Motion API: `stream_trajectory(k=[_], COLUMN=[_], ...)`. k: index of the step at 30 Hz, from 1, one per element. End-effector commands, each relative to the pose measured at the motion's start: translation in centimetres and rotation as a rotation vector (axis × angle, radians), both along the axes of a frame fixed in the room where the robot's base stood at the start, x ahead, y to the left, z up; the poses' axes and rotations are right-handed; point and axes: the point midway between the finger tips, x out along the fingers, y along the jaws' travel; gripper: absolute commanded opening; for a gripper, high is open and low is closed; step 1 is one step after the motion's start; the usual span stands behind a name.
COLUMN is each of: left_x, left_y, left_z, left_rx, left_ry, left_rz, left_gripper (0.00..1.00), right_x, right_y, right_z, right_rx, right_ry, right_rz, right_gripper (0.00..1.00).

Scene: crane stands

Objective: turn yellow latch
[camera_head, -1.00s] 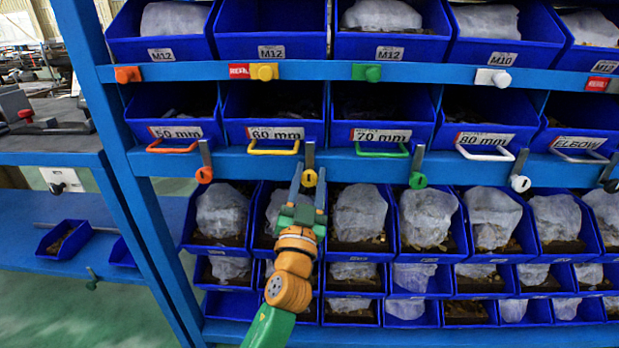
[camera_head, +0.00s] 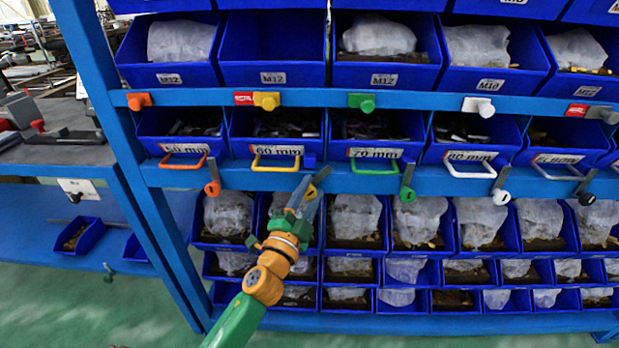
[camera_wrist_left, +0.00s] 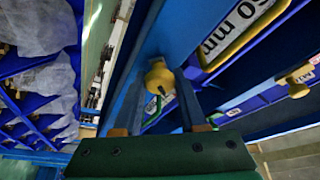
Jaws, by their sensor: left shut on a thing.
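The yellow latch (camera_head: 311,191) sits on the blue shelf beam below the 60 mm bin. It has a round yellow knob and a grey metal tab that leans up and to the right. My left gripper (camera_head: 306,195) reaches up from below and is shut on the latch, its fingers partly covering it. In the left wrist view the yellow knob (camera_wrist_left: 159,78) shows between the two fingers (camera_wrist_left: 162,100). My right gripper is in neither view.
An orange latch (camera_head: 212,188) is to the left and a green latch (camera_head: 407,193) to the right. The yellow bin handle (camera_head: 276,164) is just above. Bins with bagged parts (camera_head: 357,215) fill the shelves below, close to my left arm.

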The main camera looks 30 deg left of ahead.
Motion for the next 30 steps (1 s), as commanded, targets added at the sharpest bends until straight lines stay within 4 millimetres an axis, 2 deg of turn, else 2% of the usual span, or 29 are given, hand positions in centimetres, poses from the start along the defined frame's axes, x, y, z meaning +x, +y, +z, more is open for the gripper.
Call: stream_trajectory(k=[1, 15, 24, 30], left_x=[0.0, 0.0, 0.0, 0.0], left_y=[0.0, 0.0, -0.1, -0.1], left_z=[0.8, 0.6, 0.3, 0.0], left_rx=[0.037, 0.409, 0.589, 0.664], left_ry=[0.025, 0.253, 0.362, 0.407], left_rz=[-0.001, -0.001, -0.002, -0.002], left_gripper=[0.0, 0.0, 0.0, 0.0], right_x=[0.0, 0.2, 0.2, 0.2], right_y=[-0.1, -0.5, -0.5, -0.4], right_z=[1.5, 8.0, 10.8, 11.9], right_rx=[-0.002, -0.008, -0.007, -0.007], right_ry=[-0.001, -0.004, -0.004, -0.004], right_rz=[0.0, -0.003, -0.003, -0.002], right_gripper=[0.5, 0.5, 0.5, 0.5])
